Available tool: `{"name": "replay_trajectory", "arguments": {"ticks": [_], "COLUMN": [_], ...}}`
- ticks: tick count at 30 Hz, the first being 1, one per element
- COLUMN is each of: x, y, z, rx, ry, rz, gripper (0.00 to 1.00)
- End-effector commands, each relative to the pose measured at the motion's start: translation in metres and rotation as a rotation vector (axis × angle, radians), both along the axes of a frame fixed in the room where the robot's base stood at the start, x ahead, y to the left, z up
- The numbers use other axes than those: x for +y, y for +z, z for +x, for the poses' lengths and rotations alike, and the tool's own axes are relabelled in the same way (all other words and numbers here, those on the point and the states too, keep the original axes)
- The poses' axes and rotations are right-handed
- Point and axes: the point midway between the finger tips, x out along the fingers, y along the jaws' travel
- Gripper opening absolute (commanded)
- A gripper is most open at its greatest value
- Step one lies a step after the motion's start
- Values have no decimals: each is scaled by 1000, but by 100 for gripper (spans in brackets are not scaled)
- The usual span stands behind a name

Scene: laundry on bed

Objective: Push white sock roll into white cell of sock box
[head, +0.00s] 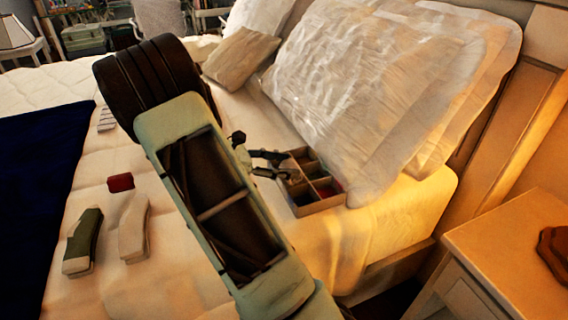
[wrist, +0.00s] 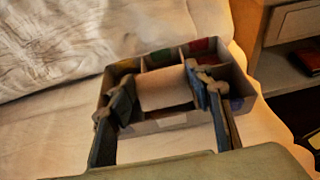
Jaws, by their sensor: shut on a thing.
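The sock box (head: 320,206) is an open, divided box on the bed, beside the large pillow. In the wrist view the sock box (wrist: 174,121) shows several cells with coloured patches. My gripper (head: 277,164) reaches over the box's left side in the head view. In the wrist view my gripper (wrist: 163,92) is shut on the white sock roll (wrist: 164,88), with one finger at each end. The roll is over or partly inside the middle of the box; its exact depth is unclear. The roll cannot be made out in the head view.
A dark red roll (head: 120,183), a green and white sock (head: 82,241) and a pale sock (head: 133,229) lie on the bed at left. A navy blanket (head: 38,190) covers the far left. A large pillow (head: 375,85) stands behind the box. A nightstand (head: 510,245) is at right.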

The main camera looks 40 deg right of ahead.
Motion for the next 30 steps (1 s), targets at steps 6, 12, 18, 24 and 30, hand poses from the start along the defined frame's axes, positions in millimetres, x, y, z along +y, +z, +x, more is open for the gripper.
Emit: {"name": "replay_trajectory", "arguments": {"ticks": [6, 12, 18, 24, 30], "x": [0, 0, 0, 0, 0], "y": [-5, -9, -13, -17, -21], "z": [0, 0, 0, 0, 0], "rx": [0, 1, 1, 1, 0], "ry": [0, 0, 0, 0, 0], "rz": [0, 0, 0, -1, -1], "gripper": [31, 31, 31, 31, 31]}}
